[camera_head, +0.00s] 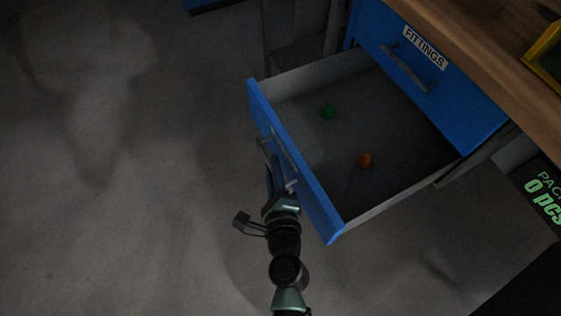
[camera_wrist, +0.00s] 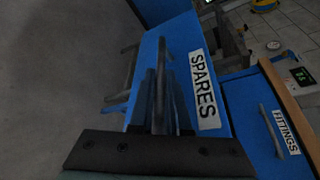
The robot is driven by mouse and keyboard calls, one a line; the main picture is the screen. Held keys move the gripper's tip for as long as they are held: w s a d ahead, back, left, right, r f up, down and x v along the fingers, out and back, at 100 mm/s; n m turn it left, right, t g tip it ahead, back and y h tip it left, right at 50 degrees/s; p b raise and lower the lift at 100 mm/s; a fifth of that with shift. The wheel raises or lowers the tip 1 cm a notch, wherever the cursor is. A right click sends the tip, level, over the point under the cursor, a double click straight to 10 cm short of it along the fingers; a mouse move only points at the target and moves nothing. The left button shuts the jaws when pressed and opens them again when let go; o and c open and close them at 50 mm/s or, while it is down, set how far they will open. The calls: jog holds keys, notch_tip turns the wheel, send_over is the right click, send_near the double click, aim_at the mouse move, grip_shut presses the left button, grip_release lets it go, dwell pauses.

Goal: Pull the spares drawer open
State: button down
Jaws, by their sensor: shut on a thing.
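The spares drawer (camera_head: 318,205) is a blue-fronted drawer standing well out from the workbench, with its grey inside in view. In the wrist view the drawer front (camera_wrist: 187,40) bears a white SPARES label (camera_wrist: 203,90). My gripper (camera_head: 277,168) is at the outer face of the drawer front. In the wrist view my gripper (camera_wrist: 161,80) is shut on the grey bar handle (camera_wrist: 164,46). The fingers hide part of the handle.
The closed FITTINGS drawer (camera_head: 450,92) is above and behind the spares drawer, under the wooden worktop (camera_head: 485,45). A yellow bin (camera_head: 544,55) stands on the worktop. A dark panel with green lettering (camera_head: 545,200) is at the right. The grey floor at the left is clear.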

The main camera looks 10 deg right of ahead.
jog(key=shift+s+f, duration=0.1)
jog(key=c, duration=0.9)
grip_release()
jog(key=shift+s+a, duration=0.1)
jog(key=shift+b+v, duration=1.4)
jog(key=shift+v, duration=4.95)
